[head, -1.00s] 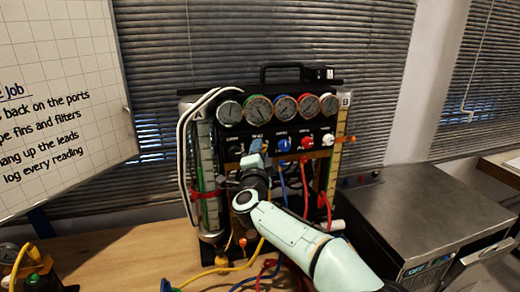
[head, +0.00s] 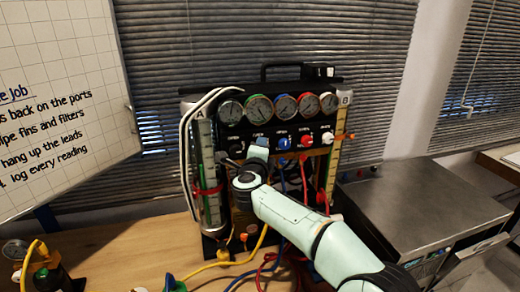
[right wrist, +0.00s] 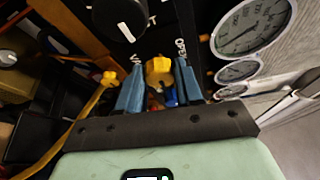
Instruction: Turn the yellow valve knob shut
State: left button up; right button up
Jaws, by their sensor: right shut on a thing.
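The yellow valve knob (right wrist: 158,72) shows between the two blue fingers of my right gripper (right wrist: 158,82) in the right wrist view. The fingers are closed on its sides. In the head view my right gripper (head: 259,150) reaches the front panel of the gauge rig (head: 262,124), left of the blue knob (head: 284,143), and hides the yellow knob. How far the knob is turned cannot be made out. My left gripper is not in view.
Several round gauges (head: 285,106) sit just above the knobs. A red knob (head: 306,141) is right of the blue one. White hoses (head: 187,150) loop down the rig's left side. Yellow, blue and red hoses lie on the wooden bench (head: 130,245). A steel-topped unit (head: 420,200) stands at right.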

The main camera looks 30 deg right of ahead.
dwell(0.3)
jog(key=o, duration=1)
jog(key=shift+o, duration=0.2)
pick_arm(q)
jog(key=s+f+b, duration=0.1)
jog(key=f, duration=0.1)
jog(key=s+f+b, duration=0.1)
jog(key=b, duration=0.1)
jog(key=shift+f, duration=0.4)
pick_arm(e)
jog(key=v, duration=1.3)
jog(key=shift+s, duration=0.2)
jog(key=shift+a, duration=0.1)
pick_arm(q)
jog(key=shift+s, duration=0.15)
